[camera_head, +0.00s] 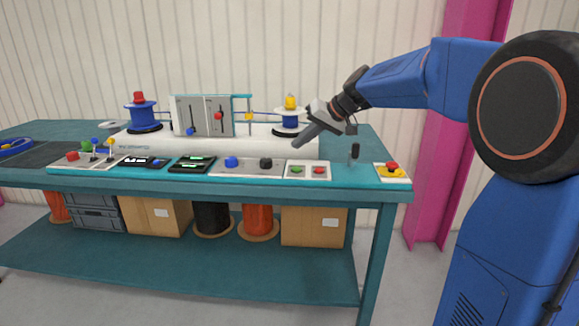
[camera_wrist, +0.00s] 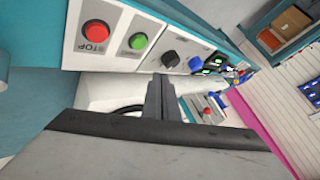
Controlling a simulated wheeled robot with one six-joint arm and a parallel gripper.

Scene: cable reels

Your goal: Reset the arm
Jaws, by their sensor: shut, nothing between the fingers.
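My gripper (camera_head: 301,140) is shut and empty. My blue arm reaches in from the right of the head view. In the wrist view the closed fingers (camera_wrist: 162,92) point toward the white machine body. Near them lie a red STOP button (camera_wrist: 95,35), a green button (camera_wrist: 138,42) and a black knob (camera_wrist: 170,59). No contact between fingers and panel is visible.
The teal bench (camera_head: 372,187) carries a control row with a red emergency button (camera_head: 392,167) on yellow and a black lever (camera_head: 355,151). A grey slider panel (camera_head: 204,116) stands between the blue reel (camera_head: 143,116) and the right reel. Cardboard boxes (camera_head: 313,226) sit below.

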